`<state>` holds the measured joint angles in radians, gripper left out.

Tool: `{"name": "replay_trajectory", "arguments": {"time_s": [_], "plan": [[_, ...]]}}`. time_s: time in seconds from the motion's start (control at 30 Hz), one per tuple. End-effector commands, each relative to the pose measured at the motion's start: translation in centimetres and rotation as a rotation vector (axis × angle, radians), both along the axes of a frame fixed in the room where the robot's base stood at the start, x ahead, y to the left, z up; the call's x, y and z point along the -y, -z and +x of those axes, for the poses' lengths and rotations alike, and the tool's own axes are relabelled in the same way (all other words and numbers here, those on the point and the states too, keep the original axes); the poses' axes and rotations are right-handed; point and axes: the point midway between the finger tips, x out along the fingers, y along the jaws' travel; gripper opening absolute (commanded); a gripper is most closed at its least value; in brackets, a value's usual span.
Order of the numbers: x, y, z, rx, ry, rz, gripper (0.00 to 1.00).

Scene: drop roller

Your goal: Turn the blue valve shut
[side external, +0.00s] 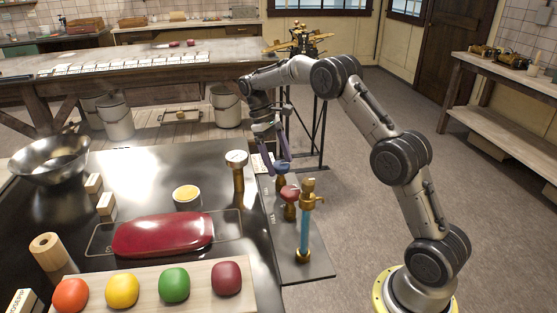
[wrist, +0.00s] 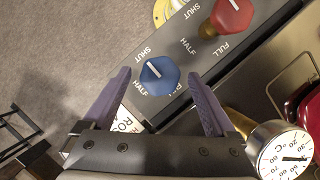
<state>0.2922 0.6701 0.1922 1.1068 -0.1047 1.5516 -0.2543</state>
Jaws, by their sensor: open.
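The blue valve (wrist: 158,76) is a faceted knob on a dark panel (wrist: 225,70), with a white line across its top. Labels SHUT, HALF and FULL are printed around it; I cannot tell exactly which one the line marks. In the side view the blue valve (side external: 282,168) is partly covered by my fingers. My gripper (wrist: 158,74) is open, its purple fingers spread to either side of the knob, with visible gaps. My gripper (side external: 279,162) points down at the valve in the side view; whether it touches is unclear.
A red valve (wrist: 232,16) sits beside the blue one, and a brass fitting on a light-blue post (side external: 305,230) stands close by. A dial thermometer (wrist: 283,153) stands near the right finger; it also shows in the side view (side external: 237,158). Open floor lies right of the panel.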

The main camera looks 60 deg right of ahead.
Motion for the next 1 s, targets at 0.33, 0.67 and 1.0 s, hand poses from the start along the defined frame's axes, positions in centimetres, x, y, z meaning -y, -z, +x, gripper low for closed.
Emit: {"name": "replay_trajectory", "arguments": {"time_s": [0.33, 0.67, 1.0], "plan": [[0.1, -4.0, 1.8, 0.005, 0.0, -0.001, 0.91], [0.0, -6.8, 2.9, 0.001, 0.0, 0.0, 0.91], [-0.1, -7.0, 2.9, 0.001, -0.004, -0.001, 0.91]]}}
